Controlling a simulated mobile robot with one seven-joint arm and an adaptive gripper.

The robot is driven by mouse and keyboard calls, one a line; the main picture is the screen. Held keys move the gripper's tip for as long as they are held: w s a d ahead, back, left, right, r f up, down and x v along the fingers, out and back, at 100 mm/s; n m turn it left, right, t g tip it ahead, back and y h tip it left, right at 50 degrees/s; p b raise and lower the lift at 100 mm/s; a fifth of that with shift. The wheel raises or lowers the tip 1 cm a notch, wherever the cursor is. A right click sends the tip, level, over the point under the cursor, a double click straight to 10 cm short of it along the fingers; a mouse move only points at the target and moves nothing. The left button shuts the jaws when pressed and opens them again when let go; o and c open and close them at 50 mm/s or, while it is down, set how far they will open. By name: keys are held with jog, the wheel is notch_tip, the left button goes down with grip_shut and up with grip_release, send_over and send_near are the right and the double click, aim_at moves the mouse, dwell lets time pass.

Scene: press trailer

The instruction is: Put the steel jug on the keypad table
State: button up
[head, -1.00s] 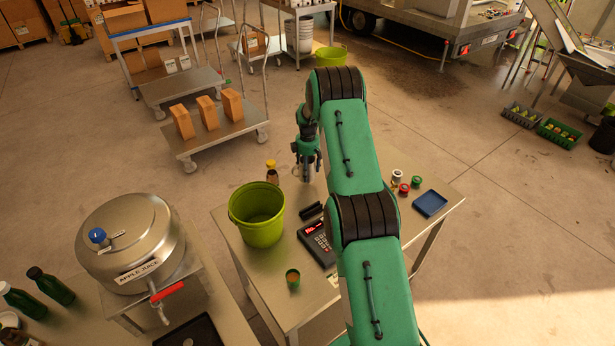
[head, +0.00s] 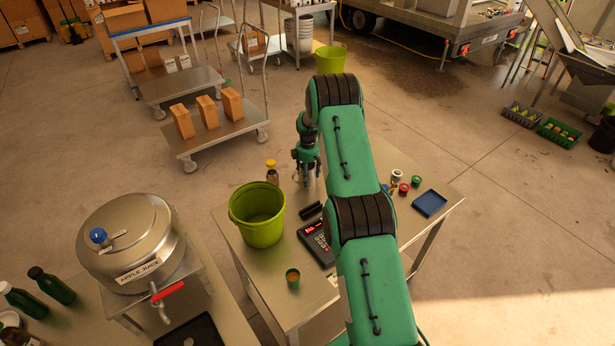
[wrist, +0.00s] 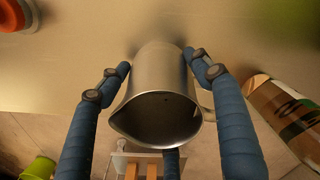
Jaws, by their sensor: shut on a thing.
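The steel jug (wrist: 160,105) fills the middle of the wrist view, its open mouth and spout toward the camera. My gripper (wrist: 160,72) is shut on it, with blue fingers on both sides. In the head view my gripper (head: 307,178) hangs over the far edge area of the keypad table (head: 262,268), and the jug is mostly hidden by it. The jug's base is close to the tabletop in the wrist view; I cannot tell whether it touches. The keypad (head: 316,242) lies on the table nearer the camera.
A brown bottle with yellow cap (head: 272,173) stands just left of my gripper. A trolley with cartons (head: 206,112) stands beyond.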

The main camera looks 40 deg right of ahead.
jog(key=o, duration=1.3)
notch_tip(320, 180, up, 12)
jog(key=b, duration=0.1)
jog(key=shift+r, duration=0.1)
dwell(0.3)
